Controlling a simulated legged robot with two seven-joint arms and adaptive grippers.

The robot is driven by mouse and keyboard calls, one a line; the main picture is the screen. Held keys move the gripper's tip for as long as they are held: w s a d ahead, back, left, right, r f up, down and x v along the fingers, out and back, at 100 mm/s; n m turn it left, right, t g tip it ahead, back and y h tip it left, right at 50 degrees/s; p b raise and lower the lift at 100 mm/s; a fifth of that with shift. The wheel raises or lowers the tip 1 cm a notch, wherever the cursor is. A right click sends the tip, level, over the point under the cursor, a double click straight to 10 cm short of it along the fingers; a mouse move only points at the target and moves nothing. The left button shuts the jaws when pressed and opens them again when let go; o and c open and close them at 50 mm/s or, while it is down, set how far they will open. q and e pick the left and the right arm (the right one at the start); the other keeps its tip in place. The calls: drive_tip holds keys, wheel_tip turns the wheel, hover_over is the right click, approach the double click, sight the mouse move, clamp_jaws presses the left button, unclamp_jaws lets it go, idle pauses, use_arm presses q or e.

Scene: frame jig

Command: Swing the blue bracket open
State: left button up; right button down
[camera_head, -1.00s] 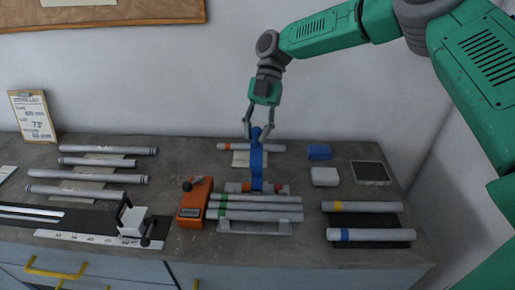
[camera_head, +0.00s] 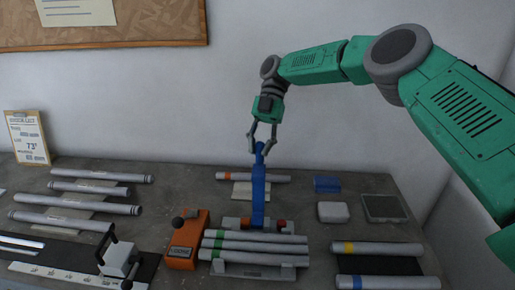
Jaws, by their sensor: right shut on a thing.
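The blue bracket (camera_head: 258,192) stands upright at the back of the frame jig (camera_head: 254,270), which cradles several grey tubes with green bands (camera_head: 250,246). My right gripper (camera_head: 262,148) comes down from above and is shut on the top end of the blue bracket. The bracket's lower end meets the jig between red-orange parts (camera_head: 280,225). My left gripper is out of view.
An orange block with a lever (camera_head: 187,240) stands left of the jig. A tube with an orange band (camera_head: 275,178) lies behind the bracket. Tubes with yellow and blue bands (camera_head: 377,248) lie at the right, and several grey tubes (camera_head: 90,189) at the left.

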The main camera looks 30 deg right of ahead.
drive_tip(key=shift+w+d+r, duration=0.15)
drive_tip(key=shift+w+r, duration=0.05)
drive_tip(key=shift+r, duration=0.25)
drive_tip(key=c, duration=1.3)
unclamp_jaws()
drive_tip(key=shift+s+d+f, duration=0.15)
drive_tip(key=shift+d+f, duration=0.05)
wheel_tip(320, 180, up, 8)
drive_tip(key=shift+r, duration=0.25)
drive_tip(key=shift+d+r, duration=0.1)
drive_tip(key=shift+r, duration=0.6)
